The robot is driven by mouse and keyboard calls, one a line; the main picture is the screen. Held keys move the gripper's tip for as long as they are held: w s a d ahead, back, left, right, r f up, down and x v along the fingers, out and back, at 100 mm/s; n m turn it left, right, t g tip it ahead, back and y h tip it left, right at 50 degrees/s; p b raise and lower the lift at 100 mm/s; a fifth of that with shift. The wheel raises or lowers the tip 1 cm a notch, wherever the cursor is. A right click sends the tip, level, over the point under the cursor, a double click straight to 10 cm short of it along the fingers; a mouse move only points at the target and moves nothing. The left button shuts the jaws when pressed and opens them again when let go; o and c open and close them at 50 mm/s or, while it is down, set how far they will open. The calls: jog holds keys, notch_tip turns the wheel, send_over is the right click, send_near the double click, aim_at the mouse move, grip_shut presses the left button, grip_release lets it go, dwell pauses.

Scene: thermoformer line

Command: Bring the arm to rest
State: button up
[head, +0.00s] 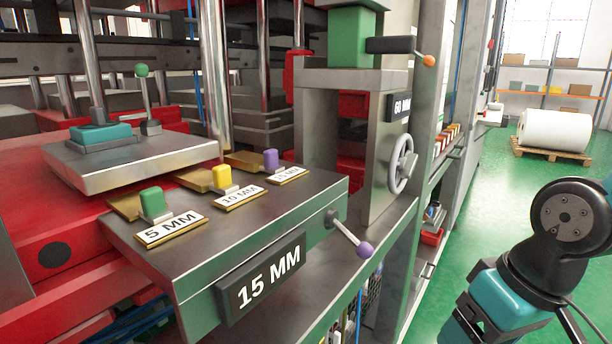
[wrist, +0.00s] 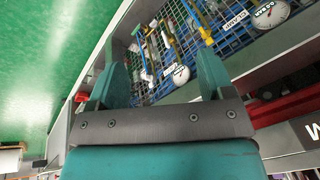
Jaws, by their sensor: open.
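My arm shows at the right edge in the head view, with teal links and a dark round joint, over the green floor and apart from the machine. My gripper is outside the head view. In the wrist view my gripper (wrist: 158,82) is open, its two teal fingers apart with nothing between them. Beyond the fingers is a wire mesh panel (wrist: 150,95) with tools and round gauges on it.
The machine bench (head: 200,240) carries green, yellow and purple knobs beside millimetre labels, and a purple-tipped lever (head: 364,249). A handwheel (head: 402,165) sits on the upright. A white roll (head: 553,132) lies on a pallet. The green floor (head: 470,210) between is clear.

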jog(key=s+a+r+n+g+y, duration=0.1)
jog(key=s+a+r+n, duration=0.2)
jog(key=s+a, duration=0.2)
notch_tip(320, 180, up, 16)
jog(key=s+p, duration=0.1)
jog(key=p, duration=1.3)
jog(key=shift+s+a+f+n+g+p, duration=0.15)
jog(key=shift+f+n+g+p, duration=0.1)
jog(key=shift+n+g+p, duration=0.1)
